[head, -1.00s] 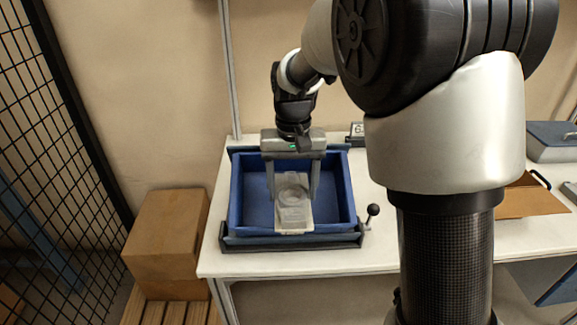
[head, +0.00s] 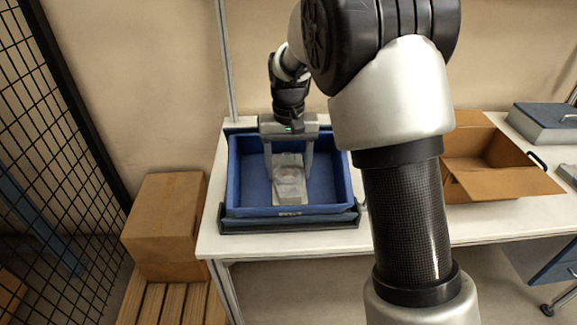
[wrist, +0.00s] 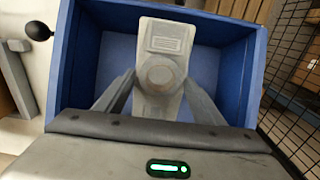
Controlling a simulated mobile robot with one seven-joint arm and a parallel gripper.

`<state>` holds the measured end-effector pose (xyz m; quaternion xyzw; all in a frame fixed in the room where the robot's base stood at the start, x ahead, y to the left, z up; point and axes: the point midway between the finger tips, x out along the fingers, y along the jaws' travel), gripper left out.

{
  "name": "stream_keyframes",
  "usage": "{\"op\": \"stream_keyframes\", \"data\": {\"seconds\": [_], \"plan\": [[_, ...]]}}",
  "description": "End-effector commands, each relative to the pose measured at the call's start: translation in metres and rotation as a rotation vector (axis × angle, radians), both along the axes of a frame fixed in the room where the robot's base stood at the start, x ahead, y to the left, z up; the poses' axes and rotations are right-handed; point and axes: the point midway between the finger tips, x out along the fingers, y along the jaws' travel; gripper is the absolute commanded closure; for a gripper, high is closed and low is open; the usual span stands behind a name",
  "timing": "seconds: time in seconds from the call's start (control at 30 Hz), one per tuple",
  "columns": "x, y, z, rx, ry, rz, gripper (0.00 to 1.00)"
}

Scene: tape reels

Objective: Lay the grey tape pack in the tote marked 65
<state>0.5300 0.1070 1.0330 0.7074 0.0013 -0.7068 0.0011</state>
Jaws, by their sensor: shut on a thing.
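The grey tape pack (head: 289,182) is a flat light-grey piece with a round raised hub, seen inside the blue tote (head: 237,178). My gripper (head: 289,172) reaches down into the tote and is shut on the pack, one finger on each side of the hub. In the wrist view the pack (wrist: 166,38) shows between the fingers (wrist: 160,82), with the tote's blue wall (wrist: 247,70) around it. I cannot tell whether the pack touches the tote floor. A small label shows on the tote's front, too small to read.
The tote sits in a dark holder (head: 290,224) on the white bench (head: 275,246). An open cardboard box (head: 500,187) stands right of my arm. A closed carton (head: 165,225) stands on slats at the left, beside a black mesh fence (head: 60,130). A grey-blue case (head: 545,125) lies at the far right.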

Motion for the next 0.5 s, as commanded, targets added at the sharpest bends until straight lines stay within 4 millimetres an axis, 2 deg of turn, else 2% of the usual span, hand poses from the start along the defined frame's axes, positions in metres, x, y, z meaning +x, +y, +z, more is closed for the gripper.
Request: {"op": "stream_keyframes", "data": {"seconds": [0.27,0.3,0.4,0.5], "plan": [[0.0,0.0,-0.0062,0.0,0.0,0.0,0.64],[-0.0001,0.0,-0.0063,0.0,0.0,0.0,0.36],[-0.0002,0.0,-0.0063,0.0,0.0,0.0,0.19],[-0.0002,0.0,-0.0063,0.0,0.0,0.0,0.19]]}}
